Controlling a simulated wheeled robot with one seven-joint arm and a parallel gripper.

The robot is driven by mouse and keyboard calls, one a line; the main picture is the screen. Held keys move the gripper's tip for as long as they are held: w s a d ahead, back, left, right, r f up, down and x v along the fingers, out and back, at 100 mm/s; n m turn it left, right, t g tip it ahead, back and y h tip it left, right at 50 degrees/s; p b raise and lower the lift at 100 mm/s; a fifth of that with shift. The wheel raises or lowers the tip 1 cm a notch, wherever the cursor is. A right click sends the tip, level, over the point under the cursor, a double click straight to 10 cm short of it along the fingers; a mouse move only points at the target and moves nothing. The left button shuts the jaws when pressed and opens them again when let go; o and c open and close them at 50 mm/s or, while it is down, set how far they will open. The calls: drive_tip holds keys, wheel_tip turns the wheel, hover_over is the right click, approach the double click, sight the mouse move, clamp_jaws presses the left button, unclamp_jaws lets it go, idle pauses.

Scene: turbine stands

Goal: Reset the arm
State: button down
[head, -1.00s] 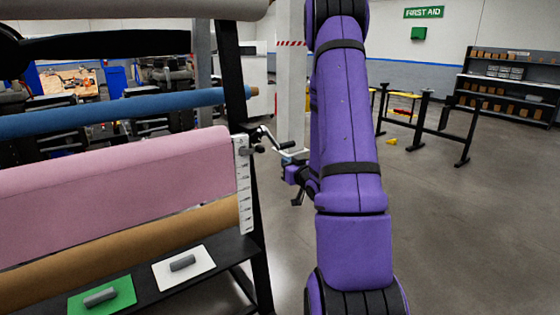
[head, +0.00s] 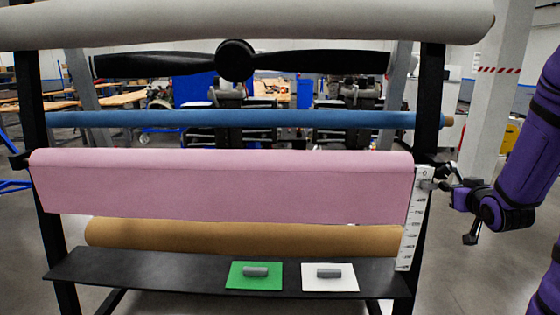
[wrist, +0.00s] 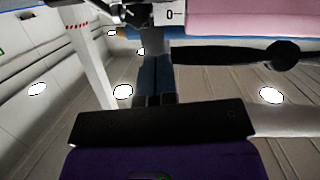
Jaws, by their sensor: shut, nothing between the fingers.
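My purple arm (head: 525,160) stands at the right edge of the head view. My gripper (head: 466,185) is at its end, beside the right post of the roll rack. It is shut and empty, close to a metal crank (head: 446,182) by the white ruler (head: 415,215). I cannot tell whether it touches the crank. In the wrist view my gripper (wrist: 155,72) points up the picture, its fingers together, with the crank (wrist: 125,12) near the top edge.
The rack holds a grey-white roll (head: 250,22), a blue roll (head: 240,118), a pink roll (head: 220,185) and a brown roll (head: 240,236). Its black shelf (head: 150,275) bears a green card (head: 240,283) and a white card (head: 330,285). A black propeller (head: 310,62) shows behind.

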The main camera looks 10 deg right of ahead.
drive_tip(key=s+a+r+g+y, duration=0.1)
drive_tip(key=s+a+r+g, duration=0.15)
drive_tip(key=a+r, duration=0.4)
drive_tip(key=s+a+r+g, duration=0.2)
drive_tip(key=s+a+r, duration=0.1)
drive_tip(key=a, duration=0.6)
drive_tip(key=s+a+r+n+g+y, duration=0.1)
drive_tip(key=s+a+g+y, duration=0.1)
drive_tip(key=s+a, duration=0.4)
drive_tip(key=s+a+r+n+g+y, duration=0.1)
drive_tip(key=s+a+r+g, duration=0.1)
drive_tip(key=s+a, duration=0.5)
drive_tip(key=s, duration=0.4)
drive_tip(key=shift+s+a+r+y, duration=0.2)
drive_tip(key=shift+s+r+y, duration=0.05)
drive_tip(key=shift+y, duration=0.15)
